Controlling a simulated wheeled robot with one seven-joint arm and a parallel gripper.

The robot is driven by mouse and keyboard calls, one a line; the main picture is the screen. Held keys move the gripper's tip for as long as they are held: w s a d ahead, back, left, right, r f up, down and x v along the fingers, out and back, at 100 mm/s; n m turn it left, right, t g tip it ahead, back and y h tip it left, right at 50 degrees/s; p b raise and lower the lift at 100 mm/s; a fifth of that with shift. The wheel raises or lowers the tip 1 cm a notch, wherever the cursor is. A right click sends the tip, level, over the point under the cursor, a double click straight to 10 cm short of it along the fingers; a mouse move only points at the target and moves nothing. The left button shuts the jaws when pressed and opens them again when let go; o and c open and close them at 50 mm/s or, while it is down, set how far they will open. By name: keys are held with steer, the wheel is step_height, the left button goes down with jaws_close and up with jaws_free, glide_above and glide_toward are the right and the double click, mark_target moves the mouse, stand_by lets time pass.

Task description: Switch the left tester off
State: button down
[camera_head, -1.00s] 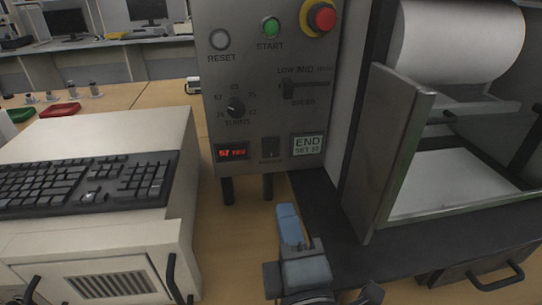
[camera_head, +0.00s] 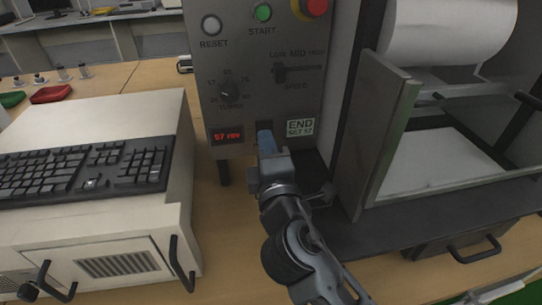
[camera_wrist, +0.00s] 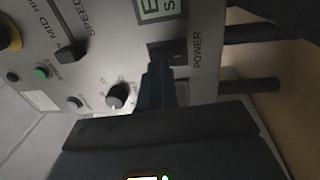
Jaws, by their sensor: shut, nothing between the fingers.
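A grey tester control panel (camera_head: 281,95) stands in the middle of the head view, with a red "57 rev" display (camera_head: 227,136) and an "END SET 57" display (camera_head: 300,127) lit. My gripper (camera_head: 265,138) is shut and empty, its fingertips in front of the panel between the two displays. In the wrist view the fingers (camera_wrist: 158,80) point at the dark switch (camera_wrist: 179,52) beside the word POWER. The fingertips are at or very near the switch; whether they touch it I cannot tell. The gripper mostly hides the switch in the head view.
The panel also bears a turns knob (camera_head: 229,93), a speed slider (camera_head: 280,73), a green START button (camera_head: 264,13), a RESET button (camera_head: 211,25) and a red button (camera_head: 315,6). A metal plate (camera_head: 377,140) stands to the right. A keyboard (camera_head: 85,172) lies on a beige case to the left.

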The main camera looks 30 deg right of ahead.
steer(key=shift+w+d, duration=0.2)
steer(key=shift+w, duration=0.35)
steer(key=shift+r, duration=0.15)
